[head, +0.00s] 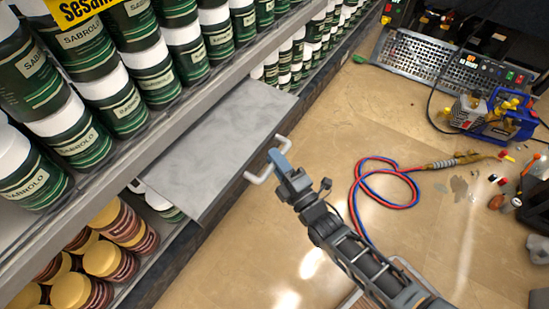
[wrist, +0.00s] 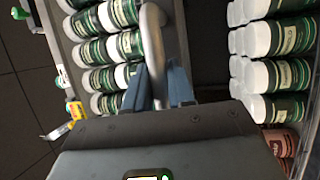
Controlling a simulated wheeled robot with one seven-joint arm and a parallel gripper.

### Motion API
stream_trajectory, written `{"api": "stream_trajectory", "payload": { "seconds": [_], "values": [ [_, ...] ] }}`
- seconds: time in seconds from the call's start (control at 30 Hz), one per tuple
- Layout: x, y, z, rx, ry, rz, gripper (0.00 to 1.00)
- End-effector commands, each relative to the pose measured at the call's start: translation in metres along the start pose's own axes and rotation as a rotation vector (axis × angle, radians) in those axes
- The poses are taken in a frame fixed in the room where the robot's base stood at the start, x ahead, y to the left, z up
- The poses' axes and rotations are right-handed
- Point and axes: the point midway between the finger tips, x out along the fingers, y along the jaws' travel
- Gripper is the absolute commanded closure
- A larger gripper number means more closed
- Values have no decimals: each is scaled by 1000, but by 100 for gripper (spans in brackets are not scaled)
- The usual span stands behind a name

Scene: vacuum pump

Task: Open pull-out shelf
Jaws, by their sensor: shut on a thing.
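The pull-out shelf (head: 215,145) is a flat grey panel that sticks out from the rack over the floor. A pale bar handle (head: 258,178) is on its front edge. My gripper (head: 276,158) is shut on this handle. In the wrist view the handle (wrist: 152,38) runs down between the two blue-grey fingers of my gripper (wrist: 160,88). The part of the handle between the fingers is partly hidden. No jars stand on the visible top of the panel.
The rack holds rows of green jars (head: 155,75) above and brown jars with yellow lids (head: 105,255) below. Red and blue hoses (head: 385,185), a blue pump-like device (head: 505,120) and a grey perforated case (head: 440,60) lie on the floor at right. Bare floor (head: 310,140) lies beside the panel.

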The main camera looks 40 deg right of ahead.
Motion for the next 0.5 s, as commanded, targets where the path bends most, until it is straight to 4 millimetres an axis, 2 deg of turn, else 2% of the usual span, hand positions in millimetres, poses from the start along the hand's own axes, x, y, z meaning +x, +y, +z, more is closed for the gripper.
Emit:
{"api": "stream_trajectory", "payload": {
  "seconds": [0.03,0.07,0.2,0.27,0.5],
  "values": [
    [-1,-2,0,0,0,-4,100],
    [-1,-2,0,0,0,-4,74],
    [0,-1,0,0,0,-3,60],
    [0,-1,0,0,0,-2,56],
    [-1,0,0,0,0,-2,56]
  ]
}}
